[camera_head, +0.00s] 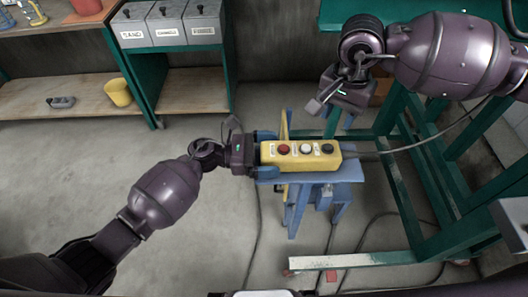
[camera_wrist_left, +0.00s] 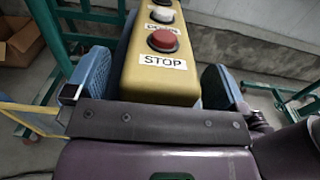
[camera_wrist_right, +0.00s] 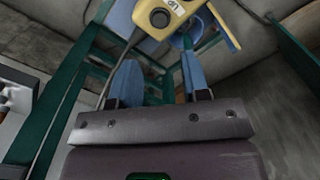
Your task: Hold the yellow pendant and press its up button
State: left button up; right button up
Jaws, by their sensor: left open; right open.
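The yellow pendant (camera_head: 300,163) lies on a blue stand (camera_head: 348,170), with red, white and black buttons on top. The red button is labelled STOP in the left wrist view. The black up button (camera_head: 327,148) is at the pendant's right end; it also shows in the right wrist view (camera_wrist_right: 159,18), beside an UP label. My left gripper (camera_head: 266,154) is open at the STOP end, its blue fingers on either side of the pendant (camera_wrist_left: 150,75). My right gripper (camera_head: 318,104) is open and empty, behind and above the up-button end, apart from it.
A green metal frame (camera_head: 405,180) stands right of the stand. A cable runs from the pendant's right end toward it. Grey bins (camera_head: 165,25) stand on a green cabinet at the back left, and a yellow cup (camera_head: 118,92) sits on a lower shelf. The left floor is mostly clear.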

pick_arm(q)
jog(key=shift+c, duration=0.3)
jog(key=c, duration=1.2)
pick_arm(e)
grip_shut()
dwell(0.6)
